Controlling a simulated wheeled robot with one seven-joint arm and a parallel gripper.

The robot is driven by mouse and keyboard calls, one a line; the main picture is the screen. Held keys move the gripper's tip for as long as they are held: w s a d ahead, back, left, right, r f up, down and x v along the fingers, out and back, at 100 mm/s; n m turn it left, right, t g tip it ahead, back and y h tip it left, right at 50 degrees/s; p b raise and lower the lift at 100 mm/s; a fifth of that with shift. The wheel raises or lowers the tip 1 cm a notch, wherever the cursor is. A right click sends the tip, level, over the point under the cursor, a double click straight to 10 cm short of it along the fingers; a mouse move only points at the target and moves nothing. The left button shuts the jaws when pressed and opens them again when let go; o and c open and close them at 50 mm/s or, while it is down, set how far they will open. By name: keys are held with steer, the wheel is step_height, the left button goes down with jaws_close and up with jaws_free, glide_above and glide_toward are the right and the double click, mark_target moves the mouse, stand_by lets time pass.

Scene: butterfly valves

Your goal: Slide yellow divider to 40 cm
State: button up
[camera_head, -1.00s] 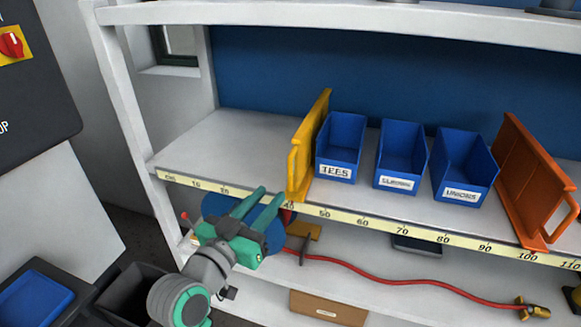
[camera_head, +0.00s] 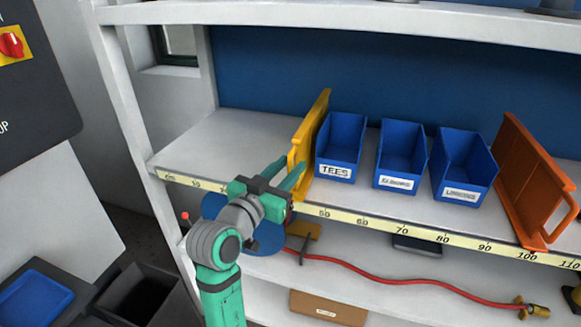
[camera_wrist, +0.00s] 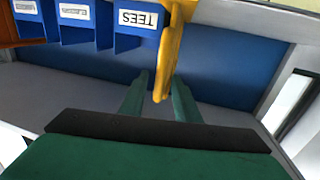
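The yellow divider (camera_head: 316,121) stands upright on the shelf, just left of the blue TEES bin (camera_head: 340,149). Its front foot is at the scale strip (camera_head: 377,225), left of the 50 mark; my gripper covers the marks beside it. My gripper (camera_head: 288,168) is at the divider's front edge with its fingers pointing into the shelf. In the wrist view the fingers are apart, and the front end of the yellow divider (camera_wrist: 172,50) shows between them. I see a gap on the left finger's side; contact on the other side I cannot tell.
Two more blue bins (camera_head: 401,155) (camera_head: 464,166) stand right of the TEES bin, then an orange divider (camera_head: 527,185). The shelf (camera_head: 225,145) left of the yellow divider is bare. A red hose (camera_head: 370,279) lies on the lower shelf.

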steer(key=shift+w+d, duration=0.2)
steer(key=shift+w, duration=0.05)
jaws_close()
steer(key=shift+w+a, duration=0.25)
steer(key=shift+a, duration=0.25)
jaws_free()
steer(key=v, duration=1.1)
steer(key=shift+d, duration=0.1)
